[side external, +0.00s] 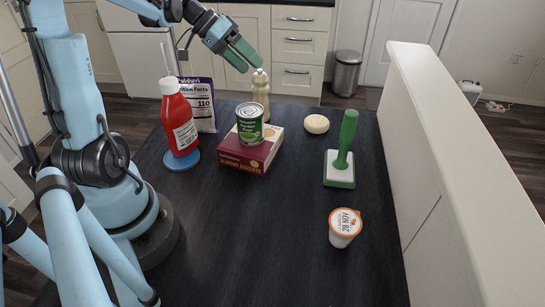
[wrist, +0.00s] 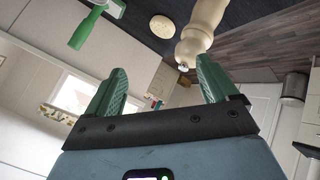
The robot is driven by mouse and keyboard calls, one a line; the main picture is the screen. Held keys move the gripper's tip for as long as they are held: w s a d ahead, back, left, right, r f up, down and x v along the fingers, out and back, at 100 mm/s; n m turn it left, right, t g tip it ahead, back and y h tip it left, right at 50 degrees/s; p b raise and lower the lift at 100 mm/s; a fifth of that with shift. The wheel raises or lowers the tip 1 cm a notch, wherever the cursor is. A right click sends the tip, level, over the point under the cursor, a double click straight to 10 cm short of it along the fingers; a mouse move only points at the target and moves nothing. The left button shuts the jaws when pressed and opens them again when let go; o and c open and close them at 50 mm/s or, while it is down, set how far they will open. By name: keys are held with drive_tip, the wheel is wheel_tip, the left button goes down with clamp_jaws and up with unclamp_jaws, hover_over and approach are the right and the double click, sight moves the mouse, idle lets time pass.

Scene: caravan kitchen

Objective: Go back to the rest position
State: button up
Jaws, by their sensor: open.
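My gripper (side external: 250,66) is raised over the back of the dark table, its two green fingers apart with nothing between them. It is just above and left of the top of a cream pepper mill (side external: 261,96), apart from it as far as I can see. In the wrist view my gripper (wrist: 160,66) shows both fingers spread, and the mill (wrist: 203,30) appears upside down beyond the right finger.
On the table (side external: 250,230) are a red bottle (side external: 179,125) on a blue disc, a bag (side external: 200,100), a can (side external: 249,125) on a box (side external: 240,157), a round cream item (side external: 317,124), a green-handled tool (side external: 346,145) and a lidded cup (side external: 345,228). A white partition (side external: 450,150) stands right.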

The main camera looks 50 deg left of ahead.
drive_tip(key=s+d+y, duration=0.1)
drive_tip(key=d, duration=0.3)
drive_tip(key=s+d+g+y, duration=0.1)
drive_tip(key=d, duration=0.2)
drive_tip(key=s+d+y, duration=0.1)
drive_tip(key=d, duration=0.3)
drive_tip(key=shift+s+d+f+g+y, duration=0.15)
drive_tip(key=shift+d+f+g+y, duration=0.15)
drive_tip(key=shift+d+f+y, duration=0.1)
drive_tip(key=shift+s+d+f+t+y, duration=0.6)
drive_tip(key=shift+s+d+t+y, duration=0.5)
drive_tip(key=shift+s+d, duration=1.4)
drive_tip(key=shift+w+a+r+n+g+h, duration=0.1)
drive_tip(key=shift+w+a+r+g+h, duration=0.25)
drive_tip(key=shift+w+a, duration=0.65)
drive_tip(key=shift+w+a+r+n+g+h, duration=0.15)
drive_tip(key=shift+w+a+g+h, duration=0.25)
drive_tip(key=shift+w+a, duration=0.55)
drive_tip(key=shift+w+a+r+n+g+h, duration=0.1)
drive_tip(key=shift+w+a+r+g+h, duration=0.15)
drive_tip(key=shift+w+a+h, duration=0.55)
drive_tip(key=w+a+m+t+h, duration=0.1)
drive_tip(key=w+a+t+h, duration=0.2)
drive_tip(key=a, duration=1.5)
drive_tip(key=w+d+f+h, duration=0.1)
drive_tip(key=w+d+f, duration=0.2)
drive_tip(key=f, duration=0.1)
drive_tip(key=shift+d, duration=0.3)
